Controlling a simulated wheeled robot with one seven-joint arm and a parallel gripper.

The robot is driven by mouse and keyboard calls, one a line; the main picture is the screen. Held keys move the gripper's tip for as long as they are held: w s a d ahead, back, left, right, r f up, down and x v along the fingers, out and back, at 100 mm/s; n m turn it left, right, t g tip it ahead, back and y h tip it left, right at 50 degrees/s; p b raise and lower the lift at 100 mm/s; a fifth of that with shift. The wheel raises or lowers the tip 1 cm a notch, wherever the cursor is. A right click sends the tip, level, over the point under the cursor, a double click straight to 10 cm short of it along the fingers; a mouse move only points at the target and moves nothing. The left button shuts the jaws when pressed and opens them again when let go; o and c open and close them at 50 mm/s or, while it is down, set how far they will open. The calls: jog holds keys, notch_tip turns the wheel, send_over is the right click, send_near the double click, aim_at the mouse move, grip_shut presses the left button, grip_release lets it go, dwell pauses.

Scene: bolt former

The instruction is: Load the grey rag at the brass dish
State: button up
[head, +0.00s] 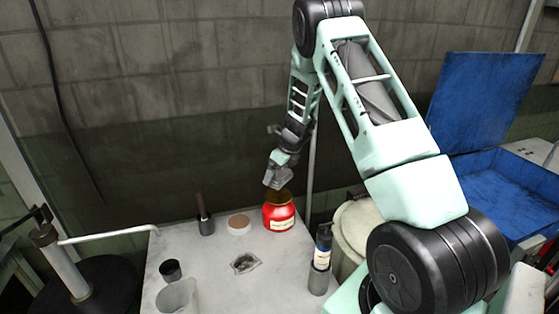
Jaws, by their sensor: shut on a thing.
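A small crumpled grey patch, which looks like the grey rag (245,263), lies flat on the middle of the pale table. A low round tan-topped disc (239,225) sits near the table's back edge. It may be the brass dish, but its metal is not clear. My gripper (276,187) points down over the red jar (279,216), right of the disc and well apart from the rag. It is shut at the jar's brown-gold top. The fingertips are small and partly hidden, so the exact grip is hard to see.
A dark-handled tool (204,216) stands at the back left of the table (200,260). A black cup (171,271) and a clear beaker (178,296) are at the front left. A dark bottle in a grey holder (320,270) stands front right. A blue crate (510,185) is beyond.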

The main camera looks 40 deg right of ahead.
aim_at(275, 194)
jog(key=shift+w+d+f, duration=0.15)
jog(key=shift+w+d, duration=0.1)
notch_tip(275, 194, down, 6)
jog(key=b, duration=0.5)
jog(key=shift+b, duration=0.3)
jog(key=shift+f+b, duration=0.65)
jog(key=shift+f, duration=0.15)
dwell(1.2)
jog(key=shift+r, duration=0.1)
dwell(0.5)
notch_tip(275, 194, up, 7)
jog(key=p, duration=0.6)
jog(key=shift+p, duration=0.4)
dwell(0.4)
